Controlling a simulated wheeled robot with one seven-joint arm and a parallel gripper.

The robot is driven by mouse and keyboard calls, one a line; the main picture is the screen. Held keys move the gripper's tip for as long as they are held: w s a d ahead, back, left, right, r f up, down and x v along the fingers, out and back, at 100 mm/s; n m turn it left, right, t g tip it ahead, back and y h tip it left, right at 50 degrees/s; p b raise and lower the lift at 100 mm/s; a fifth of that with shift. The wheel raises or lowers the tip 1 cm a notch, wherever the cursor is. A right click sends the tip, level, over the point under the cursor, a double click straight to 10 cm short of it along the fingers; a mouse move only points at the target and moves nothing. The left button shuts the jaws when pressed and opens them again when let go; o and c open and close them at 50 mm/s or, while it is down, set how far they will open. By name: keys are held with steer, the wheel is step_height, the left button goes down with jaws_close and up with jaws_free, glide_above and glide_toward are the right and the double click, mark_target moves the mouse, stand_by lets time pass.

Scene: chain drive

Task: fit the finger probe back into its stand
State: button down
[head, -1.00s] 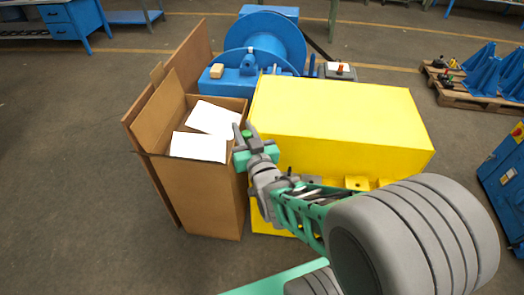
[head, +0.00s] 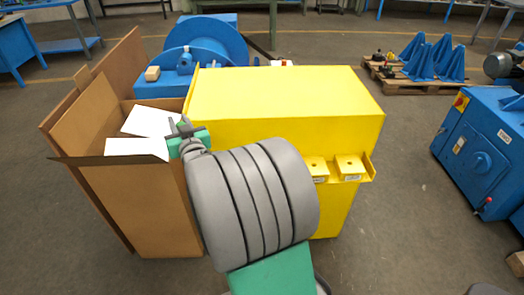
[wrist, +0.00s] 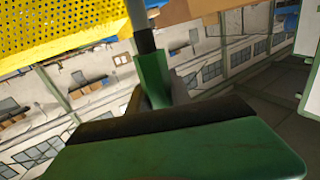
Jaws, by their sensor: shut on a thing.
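My gripper (head: 184,130) is up at the left end of the yellow guard (head: 285,95), beside the open carton. It is shut on the finger probe, which shows in the wrist view as a green handle (wrist: 153,80) with a black collar and a thin grey rod. In the head view only a small green bit of the probe shows between the fingers. Two yellow blocks, each with a hole and a label, sit on a ledge on the guard's front: a left one (head: 317,166) and a right one (head: 349,165). I cannot read which is the probe's stand.
The cardboard carton (head: 140,205) with white sheets stands at the left, close to my gripper. My grey and green arm covers part of the guard's front. A blue machine (head: 485,150) stands at the right. Floor (head: 400,215) between it and the guard is clear.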

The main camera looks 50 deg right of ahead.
steer(key=s+d+f+m+g+h+b, duration=0.1)
steer(key=s+d+f+h+b, duration=0.15)
steer(key=d+f+b, duration=0.4)
steer(key=s+d+f+m+g+h+b, duration=0.1)
steer(key=s+d+f+m+h+b, duration=0.2)
steer(key=d, duration=0.7)
steer(key=g+b, duration=0.2)
steer(key=b, duration=0.3)
glide_above(264, 135)
steer(key=s+a, duration=0.2)
steer(key=a, duration=0.1)
step_height(264, 135, down, 4)
steer(key=shift+w+r+h, duration=0.15)
steer(key=shift+h, duration=0.1)
steer(key=shift+s+d+g, duration=0.2)
steer(key=shift+s+g, duration=0.05)
steer(key=shift+g, duration=0.05)
steer(key=shift+r, duration=0.1)
steer(key=shift+a+b, duration=0.15)
steer(key=shift+b, duration=0.45)
step_height(264, 135, down, 6)
steer(key=b, duration=0.5)
steer(key=shift+r, duration=0.1)
steer(key=shift+b, duration=1.3)
steer(key=shift+f+b, duration=2.15)
